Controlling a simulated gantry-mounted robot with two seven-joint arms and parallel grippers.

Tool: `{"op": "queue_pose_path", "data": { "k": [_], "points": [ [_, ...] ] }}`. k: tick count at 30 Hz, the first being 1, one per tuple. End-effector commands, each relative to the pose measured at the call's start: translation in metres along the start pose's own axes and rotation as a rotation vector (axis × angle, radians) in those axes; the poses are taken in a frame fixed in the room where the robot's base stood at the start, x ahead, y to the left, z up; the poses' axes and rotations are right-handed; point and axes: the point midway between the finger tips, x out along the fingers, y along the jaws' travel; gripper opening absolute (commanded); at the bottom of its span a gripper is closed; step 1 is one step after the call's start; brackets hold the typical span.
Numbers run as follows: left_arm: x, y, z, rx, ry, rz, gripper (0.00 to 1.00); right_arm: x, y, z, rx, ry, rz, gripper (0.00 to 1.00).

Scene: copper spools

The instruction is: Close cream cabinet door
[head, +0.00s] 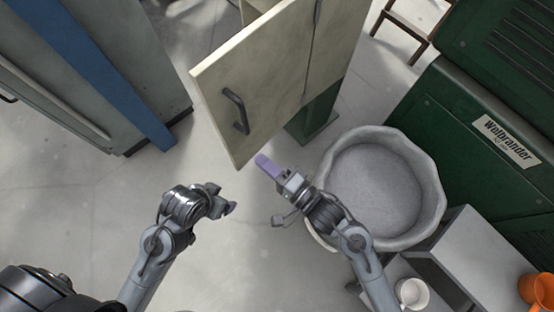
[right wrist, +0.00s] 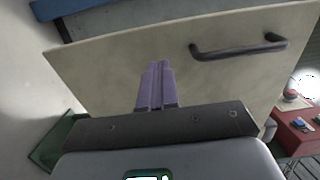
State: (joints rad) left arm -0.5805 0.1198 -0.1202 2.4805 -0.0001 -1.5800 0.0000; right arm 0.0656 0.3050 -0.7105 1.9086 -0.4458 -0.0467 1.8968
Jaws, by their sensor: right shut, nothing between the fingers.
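The cream cabinet door (head: 225,95) stands open, jutting toward me in the head view, with a dark bar handle (head: 236,110) on its face. In the right wrist view the cream door (right wrist: 120,60) fills much of the picture, its handle (right wrist: 240,49) at upper right. My right gripper (head: 262,160) has its purple fingers together and empty, just right of the door's lower edge. Its fingers (right wrist: 157,72) point at the door panel; I cannot tell whether they touch it. My left gripper (head: 222,200) is below the door; its fingers are not clear.
A large round grey tub (head: 432,185) stands right of my right gripper. A green machine (head: 460,125) is at the right, and a grey cabinet with a blue strip (head: 95,70) at the left. Bare floor (head: 80,190) lies left of the door. A red surface (right wrist: 296,135) shows in the wrist view.

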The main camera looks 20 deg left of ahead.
Motion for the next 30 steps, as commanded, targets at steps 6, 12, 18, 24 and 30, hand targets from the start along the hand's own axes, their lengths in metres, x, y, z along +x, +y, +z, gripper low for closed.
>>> {"op": "queue_pose_path", "data": {
  "k": [6,12,18,24,30],
  "points": [
    [0.025,0.001,0.008,0.000,0.000,0.000,0.83,0.041,0.003,0.000,-0.002,-0.001,-0.004,0.00],
    [0.040,0.001,0.013,0.000,-0.001,0.000,0.83,0.065,0.003,0.000,-0.001,0.000,-0.002,0.00],
    [0.045,0.001,0.015,0.000,0.000,0.000,0.83,0.076,0.001,0.000,-0.001,0.000,-0.001,0.00],
    [0.045,0.001,0.015,0.000,0.000,0.000,0.83,0.078,0.000,0.000,0.000,0.001,0.000,0.00],
    [0.045,0.001,0.014,0.000,0.000,0.000,0.83,0.078,0.000,0.000,0.000,0.001,0.000,0.00]
  ]
}}
